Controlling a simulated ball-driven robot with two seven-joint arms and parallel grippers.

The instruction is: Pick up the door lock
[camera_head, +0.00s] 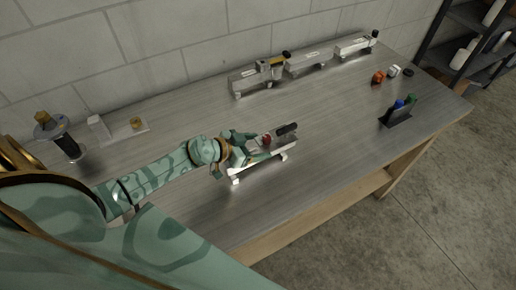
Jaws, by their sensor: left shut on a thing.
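My left gripper (254,147) reaches in from the left, over the near trailer (236,177) on the workbench. It is shut on a small part with a red end (266,139), which I take to be the door lock. The fingers hide most of this part, and I cannot tell whether it touches the trailer. The trailer is a low metal body with white ends and a black cylinder (287,129) at its far right end. My right gripper is not in view.
Several similar trailers (305,62) stand along the wall. A holder with blue and green tools (397,115) and small red, white and black items (378,77) are at right. A dark post (68,147) stands at left. The bench front is mostly clear.

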